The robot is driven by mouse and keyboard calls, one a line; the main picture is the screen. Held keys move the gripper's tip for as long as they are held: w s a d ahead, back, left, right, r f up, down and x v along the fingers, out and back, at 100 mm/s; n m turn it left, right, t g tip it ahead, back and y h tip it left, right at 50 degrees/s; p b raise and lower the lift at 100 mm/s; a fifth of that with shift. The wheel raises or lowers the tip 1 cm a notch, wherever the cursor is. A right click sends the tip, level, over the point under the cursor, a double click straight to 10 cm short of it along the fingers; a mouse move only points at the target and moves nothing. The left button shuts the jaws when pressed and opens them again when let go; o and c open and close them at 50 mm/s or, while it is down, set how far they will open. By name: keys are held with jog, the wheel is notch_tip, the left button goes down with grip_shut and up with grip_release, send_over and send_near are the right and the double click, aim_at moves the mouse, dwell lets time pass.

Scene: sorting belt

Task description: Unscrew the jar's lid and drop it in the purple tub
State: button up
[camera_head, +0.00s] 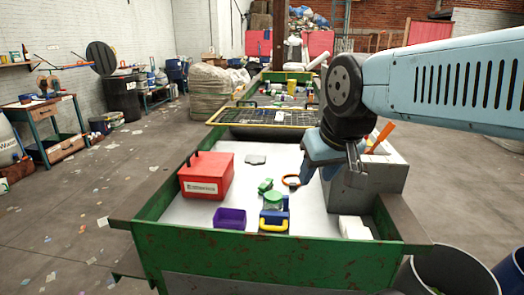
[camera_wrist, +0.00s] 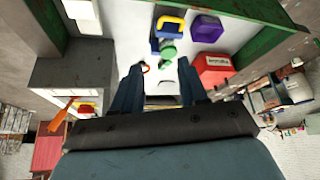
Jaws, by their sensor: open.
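The jar (camera_head: 273,205) stands on the white belt surface, with its green lid (camera_head: 272,196) on top. In the wrist view the green lid (camera_wrist: 168,52) shows beyond and between my fingertips. The purple tub (camera_head: 230,218) is left of the jar near the front rim, open and seemingly empty; it also shows in the wrist view (camera_wrist: 207,28). My gripper (camera_head: 312,182) is above the belt, to the right of the jar and apart from it. In the wrist view my gripper (camera_wrist: 159,64) has its fingers spread with nothing between them.
A blue item with a yellow handle (camera_head: 273,225) stands close against the jar. A red box (camera_head: 206,176) is at left, a grey block (camera_head: 362,188) at right. Green rims (camera_head: 250,258) edge the belt.

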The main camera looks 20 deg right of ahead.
jog(key=shift+a, duration=0.15)
jog(key=shift+o, duration=1.1)
jog(key=shift+w, duration=0.1)
jog(key=shift+o, duration=0.7)
jog(key=shift+w+r, duration=0.1)
jog(key=shift+w, duration=0.15)
jog(key=o, duration=0.5)
jog(key=w+m+g, duration=0.1)
jog(key=w, duration=0.2)
jog(key=w+m+g, duration=0.1)
jog(key=w, duration=0.3)
jog(key=w+m, duration=0.1)
jog(key=w, duration=0.2)
jog(key=shift+w+a+g, duration=0.25)
jog(key=shift+a+g, duration=0.1)
jog(key=shift+g, duration=0.05)
jog(key=shift+o, duration=0.2)
jog(key=m+g, duration=0.3)
jog(key=m, duration=0.1)
send_over(274, 195)
notch_tip(274, 195, down, 7)
notch_tip(274, 195, down, 13)
jog(key=shift+r, duration=0.1)
jog(key=c, duration=1.1)
